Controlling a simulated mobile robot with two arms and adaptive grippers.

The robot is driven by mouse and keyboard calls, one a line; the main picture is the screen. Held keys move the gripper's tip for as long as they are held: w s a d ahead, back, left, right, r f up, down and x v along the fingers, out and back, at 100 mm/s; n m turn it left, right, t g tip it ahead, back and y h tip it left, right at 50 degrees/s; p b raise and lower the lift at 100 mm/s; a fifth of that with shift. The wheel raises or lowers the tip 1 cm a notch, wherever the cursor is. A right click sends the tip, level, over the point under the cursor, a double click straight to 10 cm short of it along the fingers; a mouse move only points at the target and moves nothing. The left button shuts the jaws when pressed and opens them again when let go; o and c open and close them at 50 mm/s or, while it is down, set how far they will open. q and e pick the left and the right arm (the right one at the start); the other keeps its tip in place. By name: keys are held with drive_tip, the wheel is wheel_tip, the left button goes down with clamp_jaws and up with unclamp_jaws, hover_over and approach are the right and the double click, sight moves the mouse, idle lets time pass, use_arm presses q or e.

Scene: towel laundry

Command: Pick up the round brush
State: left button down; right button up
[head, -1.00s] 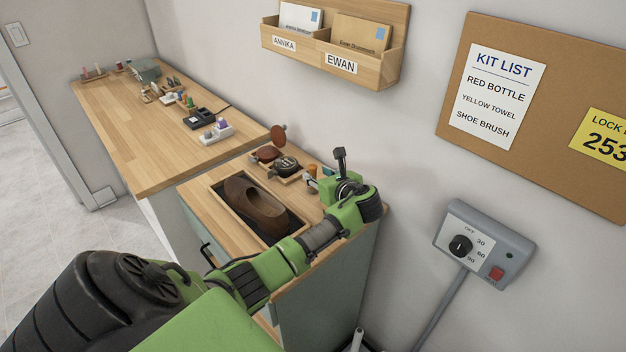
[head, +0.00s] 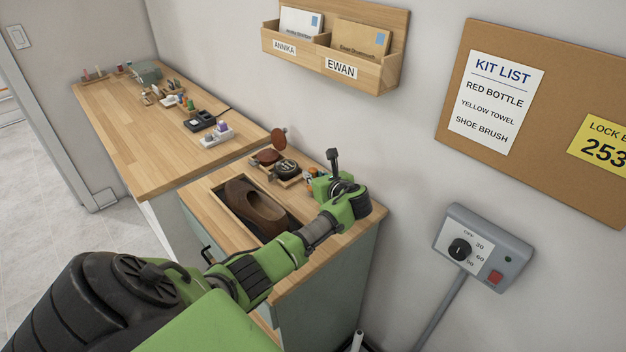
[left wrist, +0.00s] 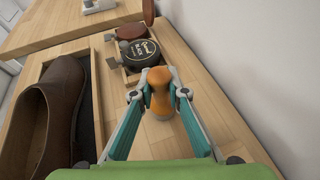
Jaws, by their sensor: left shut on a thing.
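The round brush (left wrist: 161,100) shows in the left wrist view as an orange-brown, waisted wooden handle standing upright on the wooden cabinet top. My left gripper (left wrist: 160,78) has its two fingers closed around this handle, one on each side. The lower end of the brush is at or near the wood; I cannot tell whether it touches. In the head view my left gripper (head: 316,184) is at the cabinet's back right, and the arm and hand hide most of the brush. My right gripper is not in view.
A brown shoe (head: 256,208) lies in a recessed tray left of my gripper. A black polish tin (left wrist: 138,54) and a brown tin (left wrist: 132,31) stand in a small wooden tray behind. The wall is close on the right.

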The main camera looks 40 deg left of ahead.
use_arm(q)
drive_tip(key=shift+r, duration=0.1)
drive_tip(key=shift+r, duration=0.5)
drive_tip(key=s+d+r+b, duration=0.3)
drive_tip(key=s+d+r, duration=0.7)
drive_tip(key=r, duration=0.1)
drive_tip(key=shift+r, duration=0.4)
drive_tip(key=shift+w+d, duration=0.1)
